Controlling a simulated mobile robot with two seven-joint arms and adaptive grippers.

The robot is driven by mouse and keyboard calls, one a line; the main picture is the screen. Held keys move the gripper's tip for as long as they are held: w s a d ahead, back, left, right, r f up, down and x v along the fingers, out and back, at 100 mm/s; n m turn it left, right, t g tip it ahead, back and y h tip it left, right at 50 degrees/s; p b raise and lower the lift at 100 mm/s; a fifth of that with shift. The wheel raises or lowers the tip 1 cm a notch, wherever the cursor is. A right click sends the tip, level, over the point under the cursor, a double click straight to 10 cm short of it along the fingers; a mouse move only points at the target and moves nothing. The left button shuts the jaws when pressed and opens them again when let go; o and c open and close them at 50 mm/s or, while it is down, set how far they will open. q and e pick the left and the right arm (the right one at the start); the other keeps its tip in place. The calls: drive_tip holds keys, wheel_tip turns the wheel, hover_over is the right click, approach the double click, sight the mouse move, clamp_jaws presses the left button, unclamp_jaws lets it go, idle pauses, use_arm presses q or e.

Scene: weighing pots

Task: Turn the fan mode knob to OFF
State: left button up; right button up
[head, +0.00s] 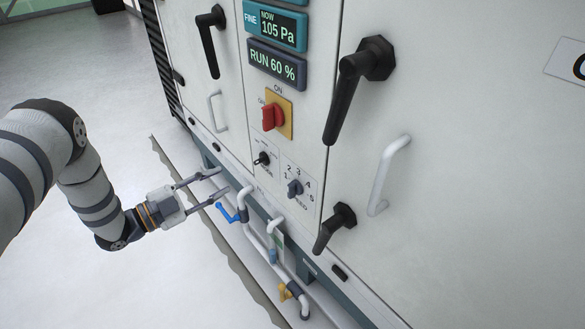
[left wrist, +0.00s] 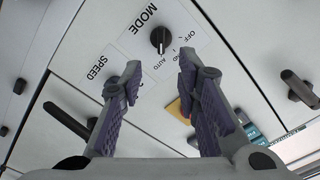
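The black fan mode knob (head: 262,158) sits on a white label plate low on the cabinet front. In the left wrist view the knob (left wrist: 160,39) is near the top middle, beside the words MODE, OFF and AUTO. Its white pointer line appears to point down the picture, nearer AUTO than OFF. My left gripper (head: 222,181) is open and empty, left of and below the knob in the head view. In the left wrist view its two fingers (left wrist: 160,65) are spread apart, with the knob beyond and between them, not touched. My right gripper is not in view.
The speed knob (head: 294,188) is right of the mode knob, and a red rotary switch (head: 272,117) above it. Below run white pipes with a blue valve lever (head: 227,213) near my left fingers. Black door handles (head: 355,85) stick out. Floor at left is clear.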

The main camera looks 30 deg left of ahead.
sight(257, 162)
use_arm(q)
drive_tip(key=b+x, duration=0.2)
drive_tip(key=x, duration=0.8)
drive_tip(key=shift+w+d+r, duration=0.1)
drive_tip(key=shift+w+r, duration=0.05)
drive_tip(key=shift+w, duration=0.15)
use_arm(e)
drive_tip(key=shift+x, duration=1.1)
use_arm(q)
drive_tip(key=shift+c, duration=0.6)
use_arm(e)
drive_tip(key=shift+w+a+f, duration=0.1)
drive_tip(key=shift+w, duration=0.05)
use_arm(q)
clamp_jaws()
